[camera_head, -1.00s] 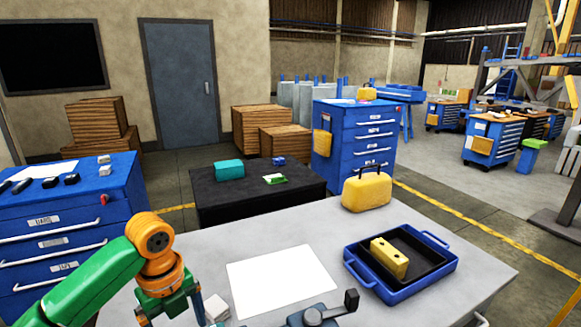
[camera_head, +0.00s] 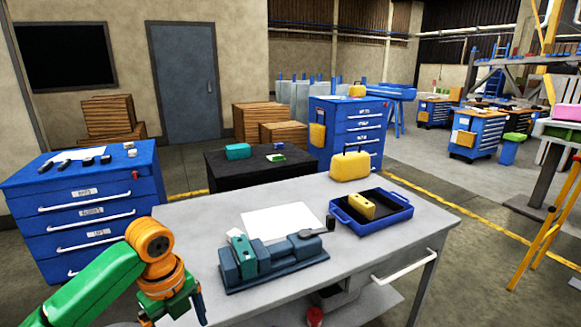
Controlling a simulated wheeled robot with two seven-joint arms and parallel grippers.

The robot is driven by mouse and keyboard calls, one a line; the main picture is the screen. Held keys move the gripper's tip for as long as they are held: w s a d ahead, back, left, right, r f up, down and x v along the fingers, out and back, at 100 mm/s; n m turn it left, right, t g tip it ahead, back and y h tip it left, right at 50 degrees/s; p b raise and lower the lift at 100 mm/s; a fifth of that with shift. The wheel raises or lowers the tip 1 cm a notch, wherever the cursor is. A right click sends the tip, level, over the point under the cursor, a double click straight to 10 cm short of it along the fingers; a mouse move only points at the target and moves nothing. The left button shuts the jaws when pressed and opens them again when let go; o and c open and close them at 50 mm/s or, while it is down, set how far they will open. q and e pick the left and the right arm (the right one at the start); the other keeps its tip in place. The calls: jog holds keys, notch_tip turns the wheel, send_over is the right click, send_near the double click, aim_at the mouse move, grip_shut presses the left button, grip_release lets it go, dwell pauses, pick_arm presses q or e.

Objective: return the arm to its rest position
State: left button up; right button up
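My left arm, green and orange, comes in from the lower left. My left gripper (camera_head: 174,311) is at the bottom edge, in front of the near left part of the grey table (camera_head: 350,265). Its two dark fingers look spread apart, and I see nothing held between them; the tips are partly cut off by the frame. My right arm and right gripper are not in view.
A blue-grey vise (camera_head: 270,262) stands on the table, right of my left gripper. Behind it are a white sheet (camera_head: 280,219), a blue tray (camera_head: 392,222) with a yellow block (camera_head: 361,207), and a yellow case (camera_head: 350,166). A blue drawer cabinet (camera_head: 85,215) stands left.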

pick_arm(q)
jog(key=w+d+f+n+t+h, duration=0.15)
jog(key=w+f+n, duration=0.4)
jog(key=f, duration=0.55)
jog(key=s+f+n, duration=0.3)
jog(key=f+n, duration=0.2)
jog(key=f, duration=0.4)
jog(key=s+f+n, duration=0.4)
jog(key=f, duration=0.5)
jog(key=s+f+n, duration=0.3)
jog(key=s+f, duration=0.2)
jog(key=s, duration=0.5)
jog(key=s+f+n+y, duration=0.1)
jog(key=s+f+n, duration=0.2)
jog(key=s, duration=0.7)
jog(key=s+f+n, duration=0.3)
jog(key=s+f, duration=0.3)
jog(key=s, duration=0.5)
jog(key=shift+a+f+g+y, duration=0.35)
jog(key=shift+f, duration=0.05)
